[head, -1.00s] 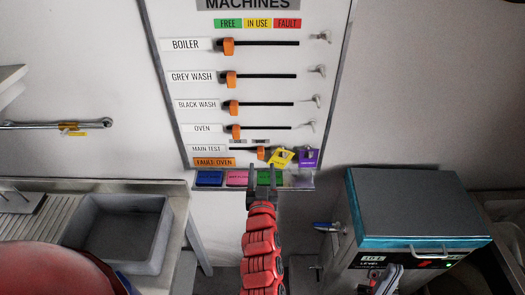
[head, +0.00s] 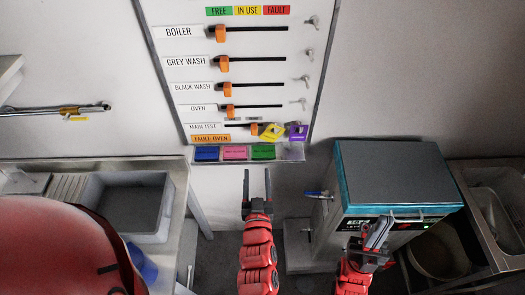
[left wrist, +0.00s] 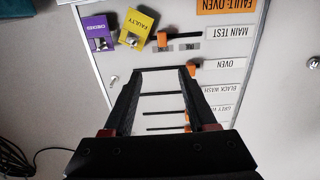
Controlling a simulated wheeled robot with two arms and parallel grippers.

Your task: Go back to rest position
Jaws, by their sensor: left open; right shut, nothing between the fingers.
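My left gripper (head: 257,185) points up the picture in the head view, just below the board's bottom tray. Its fingers are apart with nothing between them. In the left wrist view its two dark fingers (left wrist: 158,75) are spread in front of the board, which appears upside down. My right gripper (head: 378,236) is at the lower right, in front of the drying oven (head: 400,175). Its fingers are shut and hold nothing.
The machines board (head: 280,75) has orange sliders and hanging yellow (head: 272,131) and purple (head: 297,132) tags. Its tray holds blue, pink and green blocks (head: 263,152). A grey sink (head: 130,205) is at left, a metal basin (head: 500,200) at right.

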